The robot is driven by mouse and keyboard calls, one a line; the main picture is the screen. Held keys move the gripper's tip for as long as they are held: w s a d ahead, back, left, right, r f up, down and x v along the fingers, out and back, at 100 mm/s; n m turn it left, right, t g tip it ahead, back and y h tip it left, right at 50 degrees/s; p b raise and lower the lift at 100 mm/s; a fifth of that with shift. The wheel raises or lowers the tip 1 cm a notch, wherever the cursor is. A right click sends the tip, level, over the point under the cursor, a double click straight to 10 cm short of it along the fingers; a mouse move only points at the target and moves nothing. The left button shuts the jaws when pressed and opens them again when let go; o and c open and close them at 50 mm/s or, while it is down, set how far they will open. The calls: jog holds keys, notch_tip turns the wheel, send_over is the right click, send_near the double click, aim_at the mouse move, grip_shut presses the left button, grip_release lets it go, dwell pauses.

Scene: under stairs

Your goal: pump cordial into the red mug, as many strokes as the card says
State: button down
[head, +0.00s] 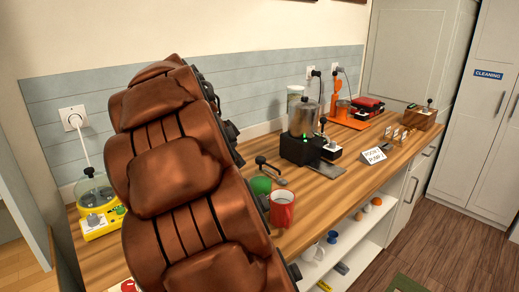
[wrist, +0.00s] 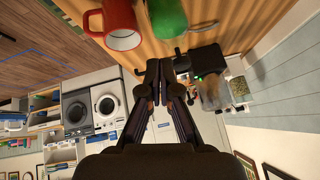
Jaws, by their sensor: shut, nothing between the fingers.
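The red mug (head: 282,210) stands upright at the counter's front edge, close to my arm; its rim and handle show at the top of the wrist view (wrist: 122,38). A green rounded object (head: 261,186) is beside it, partly behind it. A folded white card (head: 374,155) stands at the front edge; its lower word looks like PUMP, and no stroke number is legible. I cannot tell which item is the cordial pump. My gripper (wrist: 160,66) is shut and empty, near the mug and green object in the wrist view; my arm hides it in the head view.
A black machine with a clear container (head: 303,118) stands farther along the counter, with an orange device (head: 338,101) beyond. A metal piece with a dark knob (head: 271,169) lies behind the green object. A yellow appliance (head: 97,208) is at left. An open shelf (head: 345,240) is below the counter.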

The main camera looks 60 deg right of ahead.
jog(key=s+a+f+n+y, duration=0.2)
jog(key=s+a+f+n, duration=0.3)
jog(key=a, duration=0.7)
jog(key=s+a+f+n+y, duration=0.2)
jog(key=s+a+f+n, duration=0.3)
jog(key=a+n, duration=0.5)
jog(key=s+a+f+n+g+y, duration=0.1)
jog(key=s+a+f+n+y, duration=0.2)
jog(key=a, duration=1.1)
jog(key=s+f+n, duration=0.3)
jog(key=s+n, duration=0.2)
jog(key=s, duration=0.1)
jog(key=shift+a, duration=0.25)
